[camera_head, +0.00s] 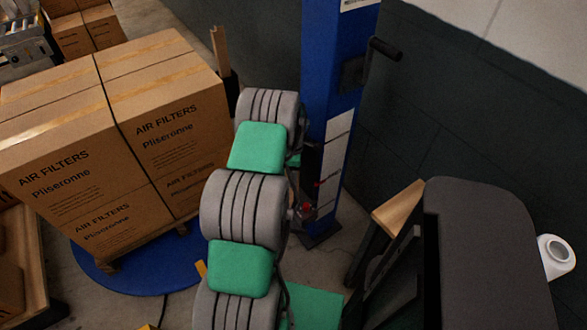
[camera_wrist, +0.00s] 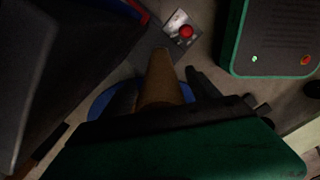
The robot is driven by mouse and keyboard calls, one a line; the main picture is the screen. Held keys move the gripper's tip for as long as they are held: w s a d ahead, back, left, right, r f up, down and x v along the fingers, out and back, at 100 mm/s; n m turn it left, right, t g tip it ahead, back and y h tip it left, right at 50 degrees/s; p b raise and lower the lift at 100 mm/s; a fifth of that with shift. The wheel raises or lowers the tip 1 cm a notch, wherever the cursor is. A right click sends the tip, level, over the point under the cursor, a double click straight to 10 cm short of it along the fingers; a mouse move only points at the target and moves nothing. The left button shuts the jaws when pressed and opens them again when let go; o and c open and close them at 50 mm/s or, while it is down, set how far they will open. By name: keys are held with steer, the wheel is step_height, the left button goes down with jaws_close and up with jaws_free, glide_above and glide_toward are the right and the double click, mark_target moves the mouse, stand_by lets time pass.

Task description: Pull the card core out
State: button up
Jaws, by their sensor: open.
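A brown tube, which looks like the card core (camera_wrist: 163,82), stands out in the middle of the wrist view. My gripper (camera_wrist: 162,88) is open, with one dark finger on each side of the tube. I cannot tell whether either finger touches it. The tube's near end is hidden behind the green gripper body. A blue upright column (camera_head: 335,95) with a dark carriage stands in the head view. A small red knob (camera_head: 306,208) shows low beside it. My arm hides the gripper and the tube in the head view.
Stacked air filter boxes (camera_head: 165,125) stand on a blue turntable (camera_head: 130,278) at left. A black crank handle (camera_head: 384,48) sticks out from the column. A white roll (camera_head: 556,254) with a hollow centre is at far right. A red knob (camera_wrist: 186,31) lies beyond the tube.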

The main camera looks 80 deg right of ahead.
steer(key=shift+c, duration=0.5)
steer(key=c, duration=1.4)
steer(key=shift+o, duration=0.2)
steer(key=shift+r+p, duration=2.15)
steer(key=shift+r, duration=1.95)
